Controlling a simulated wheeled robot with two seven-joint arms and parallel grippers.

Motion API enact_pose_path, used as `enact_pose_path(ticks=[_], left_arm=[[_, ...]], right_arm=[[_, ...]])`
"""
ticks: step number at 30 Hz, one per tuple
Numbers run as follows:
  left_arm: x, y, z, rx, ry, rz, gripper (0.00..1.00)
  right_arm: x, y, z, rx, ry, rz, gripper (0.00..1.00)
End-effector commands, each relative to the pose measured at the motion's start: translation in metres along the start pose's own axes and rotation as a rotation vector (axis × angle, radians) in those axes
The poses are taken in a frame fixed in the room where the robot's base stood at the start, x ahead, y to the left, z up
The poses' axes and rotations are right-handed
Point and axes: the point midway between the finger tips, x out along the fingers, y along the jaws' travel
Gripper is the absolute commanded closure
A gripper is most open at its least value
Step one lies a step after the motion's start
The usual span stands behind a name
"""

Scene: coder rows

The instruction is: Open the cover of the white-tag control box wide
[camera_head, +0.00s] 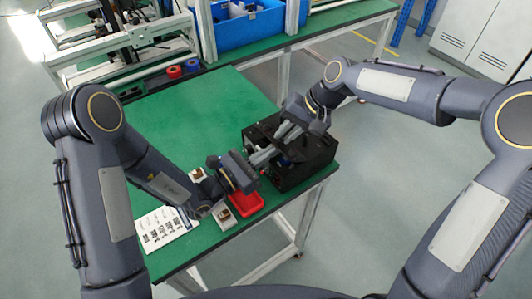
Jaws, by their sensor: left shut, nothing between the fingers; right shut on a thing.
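A black control box (314,174) stands at the near right corner of the green table. Its top is partly hidden by my grippers, and I cannot make out a white tag on it. My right gripper (281,135) reaches in from the upper right over the box. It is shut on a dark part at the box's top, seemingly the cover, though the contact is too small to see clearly. My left gripper (263,156) reaches over the box's left side from the left. It is shut and empty, close to the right gripper's fingers.
A red tray (257,207) and a small white block (224,217) lie left of the box, with a printed sheet (165,229) farther left. The table's middle (200,120) is clear.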

Motion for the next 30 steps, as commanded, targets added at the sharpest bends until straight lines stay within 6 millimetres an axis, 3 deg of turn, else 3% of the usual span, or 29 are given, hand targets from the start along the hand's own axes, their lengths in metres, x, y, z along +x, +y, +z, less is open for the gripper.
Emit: enact_pose_path(ticks=[13, 14, 19, 30], left_arm=[[0.01, -0.001, 0.014, 0.004, -0.014, -0.003, 1.0], [0.01, -0.001, 0.014, 0.005, -0.015, -0.004, 1.0], [0.011, -0.001, 0.015, 0.006, -0.017, -0.005, 1.0], [0.011, -0.002, 0.015, 0.007, -0.016, -0.009, 1.0]], right_arm=[[0.004, 0.003, 0.003, 0.002, -0.014, 0.007, 1.0], [0.004, 0.003, 0.003, 0.001, -0.014, 0.007, 0.84], [0.004, 0.001, 0.004, 0.0, -0.015, 0.005, 0.64], [0.004, -0.004, 0.005, -0.006, -0.017, -0.003, 0.64]])
